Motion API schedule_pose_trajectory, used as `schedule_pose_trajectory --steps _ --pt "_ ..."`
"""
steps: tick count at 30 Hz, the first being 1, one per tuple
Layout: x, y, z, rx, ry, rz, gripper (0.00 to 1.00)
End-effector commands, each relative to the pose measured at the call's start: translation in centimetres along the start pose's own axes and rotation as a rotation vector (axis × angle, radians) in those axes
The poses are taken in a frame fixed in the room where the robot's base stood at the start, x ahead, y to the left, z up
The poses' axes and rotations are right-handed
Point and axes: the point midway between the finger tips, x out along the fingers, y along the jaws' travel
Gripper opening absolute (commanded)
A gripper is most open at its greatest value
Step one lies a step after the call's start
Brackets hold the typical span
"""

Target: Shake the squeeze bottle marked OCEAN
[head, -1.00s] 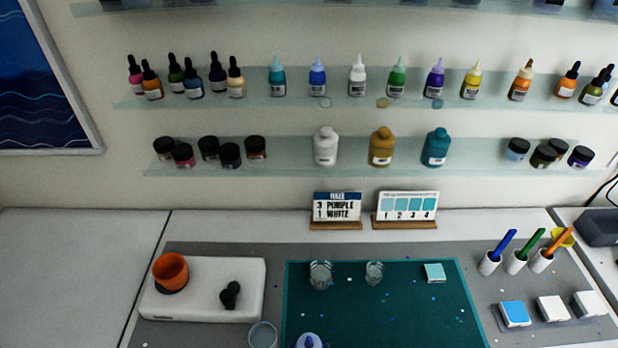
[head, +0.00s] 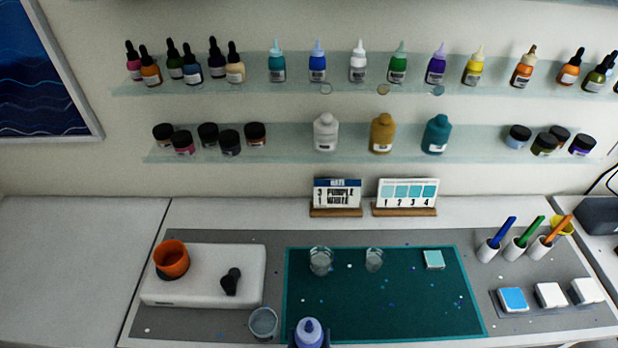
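A squeeze bottle (head: 309,334) with a purple-blue body and pale purple nozzle is at the bottom edge, by the front of the teal mat. Its lower part is cut off and no label shows, so I cannot read OCEAN on it. Dark shapes on both sides of it look like the fingers of my gripper (head: 310,342). Whether they press on the bottle or only flank it is not clear. Other squeeze bottles stand on the upper shelf, among them a teal one (head: 277,67), a blue one (head: 317,67) and a purple one (head: 436,68); their labels are too small to read.
A clear cup (head: 263,323) stands just left of the bottle. Two more cups (head: 321,261) (head: 374,260) stand at the back of the teal mat (head: 400,300). A white slab (head: 205,285) with an orange cup is at left. The mat's middle is mostly clear.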

Motion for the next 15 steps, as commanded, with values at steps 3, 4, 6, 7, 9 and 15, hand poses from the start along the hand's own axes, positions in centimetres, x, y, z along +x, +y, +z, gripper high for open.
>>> schedule_pose_trajectory --steps 3,4,6,7,9,15 --pt "0.0 -0.2 -4.7 -0.001 0.016 -0.005 0.0" --pt "0.0 -0.2 -5.7 -0.001 0.015 -0.006 0.0" --pt "-0.1 -0.1 -6.5 0.0 0.008 -0.003 0.0" --pt "0.0 -0.1 -6.1 0.0 0.004 -0.002 0.0" --pt "0.1 0.1 -3.2 0.002 -0.001 0.002 0.0" --pt "0.1 -0.1 -1.4 -0.001 0.013 -0.003 0.0"
